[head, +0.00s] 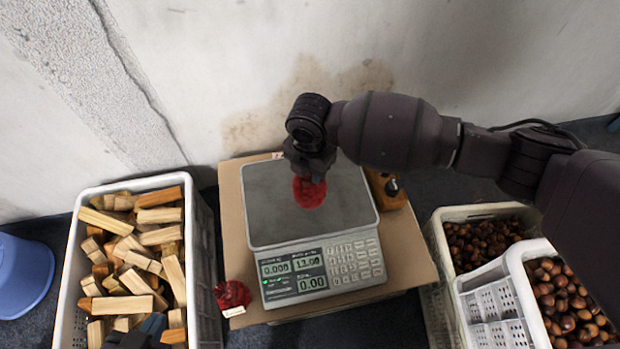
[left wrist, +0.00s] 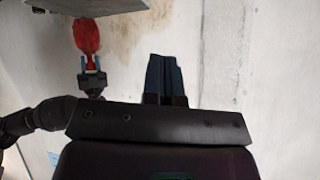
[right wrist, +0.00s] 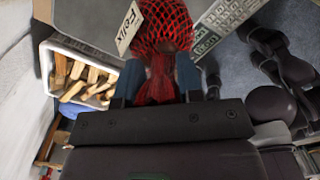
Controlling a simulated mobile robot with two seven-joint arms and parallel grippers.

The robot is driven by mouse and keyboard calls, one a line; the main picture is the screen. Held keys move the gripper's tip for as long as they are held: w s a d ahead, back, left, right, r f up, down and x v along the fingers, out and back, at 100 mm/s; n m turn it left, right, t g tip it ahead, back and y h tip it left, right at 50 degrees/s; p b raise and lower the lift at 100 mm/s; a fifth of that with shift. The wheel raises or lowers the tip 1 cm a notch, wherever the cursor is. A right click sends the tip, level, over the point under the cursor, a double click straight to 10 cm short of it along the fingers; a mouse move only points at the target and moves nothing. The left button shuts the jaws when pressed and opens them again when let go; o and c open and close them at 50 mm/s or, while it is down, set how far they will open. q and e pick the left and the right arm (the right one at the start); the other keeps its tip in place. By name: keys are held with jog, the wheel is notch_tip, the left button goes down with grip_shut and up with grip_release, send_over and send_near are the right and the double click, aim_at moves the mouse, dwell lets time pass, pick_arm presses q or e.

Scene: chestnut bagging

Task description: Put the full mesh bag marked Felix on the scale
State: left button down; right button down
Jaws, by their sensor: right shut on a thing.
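The red mesh bag (head: 309,192) hangs over the plate of the scale (head: 270,210). In the right wrist view the bag (right wrist: 165,28) has a tag (right wrist: 130,28) reading "Felix". My right gripper (head: 310,176) is shut on the gathered neck of this bag, which shows between its blue fingers (right wrist: 159,80). The scale's display reads 0.000; I cannot tell whether the bag touches the plate. The left wrist view also shows the bag (left wrist: 87,35) close to the plate's edge. My left gripper (left wrist: 165,78) is shut and empty, low over the wood crate in the head view (head: 150,328).
A second red mesh bag (head: 232,295) with a tag lies on the board (head: 410,250) left of the scale. An orange-brown object (head: 387,190) stands right of it. A crate of wood blocks (head: 70,275) is left; crates of chestnuts (head: 480,212) are right. A wall is behind.

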aim_at(310, 182)
notch_tip(310, 182, down, 5)
jog(key=shift+s+f+b, duration=0.15)
jog(key=shift+b, duration=0.75)
jog(key=shift+f, duration=0.2)
jog(key=shift+r, duration=0.2)
pick_arm(q)
jog(key=shift+w+d, duration=0.15)
jog(key=shift+w, duration=0.15)
jog(key=shift+f, duration=0.1)
pick_arm(e)
jog(key=shift+f, duration=0.2)
pick_arm(q)
jog(key=shift+s, duration=0.1)
pick_arm(e)
jog(key=c, duration=0.8)
grip_release()
jog(key=shift+o, duration=0.2)
